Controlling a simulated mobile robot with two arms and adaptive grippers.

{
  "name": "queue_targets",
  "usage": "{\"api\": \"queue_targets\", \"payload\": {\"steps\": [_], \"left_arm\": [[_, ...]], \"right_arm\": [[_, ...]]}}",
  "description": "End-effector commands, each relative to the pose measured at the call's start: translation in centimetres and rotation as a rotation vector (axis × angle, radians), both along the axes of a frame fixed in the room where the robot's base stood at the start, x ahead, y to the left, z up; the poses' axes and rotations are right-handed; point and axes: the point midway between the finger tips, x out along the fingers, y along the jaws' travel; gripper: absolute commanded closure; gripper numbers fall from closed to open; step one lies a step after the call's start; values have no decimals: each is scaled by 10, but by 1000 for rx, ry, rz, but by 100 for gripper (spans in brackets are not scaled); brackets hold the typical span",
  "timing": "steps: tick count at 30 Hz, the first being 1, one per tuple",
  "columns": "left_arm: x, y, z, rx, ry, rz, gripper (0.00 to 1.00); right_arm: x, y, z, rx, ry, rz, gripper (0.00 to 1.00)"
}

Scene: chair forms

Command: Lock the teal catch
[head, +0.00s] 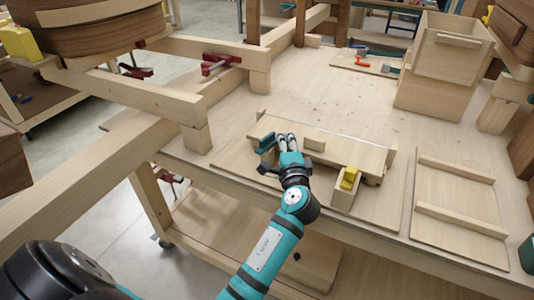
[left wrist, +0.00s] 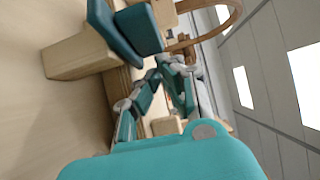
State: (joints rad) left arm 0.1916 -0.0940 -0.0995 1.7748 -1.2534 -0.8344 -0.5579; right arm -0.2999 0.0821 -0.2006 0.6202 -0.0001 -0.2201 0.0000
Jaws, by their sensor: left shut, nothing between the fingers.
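The teal catch (head: 265,143) is a dark teal piece at the left end of a wooden form on the bench. In the left wrist view the catch (left wrist: 140,28) shows large as two dark teal parts beside a pale wooden block (left wrist: 75,55). My left gripper (head: 287,138) is shut and empty, just right of the catch in the head view. It is over the form, close to the catch; I cannot tell whether they touch. My right gripper is in neither view.
A ribbed wooden panel (head: 455,205) lies to the right. Wooden beams with red clamps (head: 220,62) stand at the left. A wooden box (head: 445,65) stands at the back right. The bench middle is mostly clear.

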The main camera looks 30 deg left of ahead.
Motion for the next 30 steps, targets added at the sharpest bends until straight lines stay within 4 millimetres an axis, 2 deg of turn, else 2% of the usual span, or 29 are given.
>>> {"api": "queue_targets", "payload": {"steps": [7, 18, 30], "left_arm": [[-8, -6, -1, -1, 2, -2, 100], [-52, -41, -1, -2, 2, 0, 100], [-59, -46, 0, 0, 0, 0, 100]], "right_arm": [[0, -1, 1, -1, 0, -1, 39], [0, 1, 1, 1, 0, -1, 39], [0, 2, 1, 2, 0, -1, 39]]}}
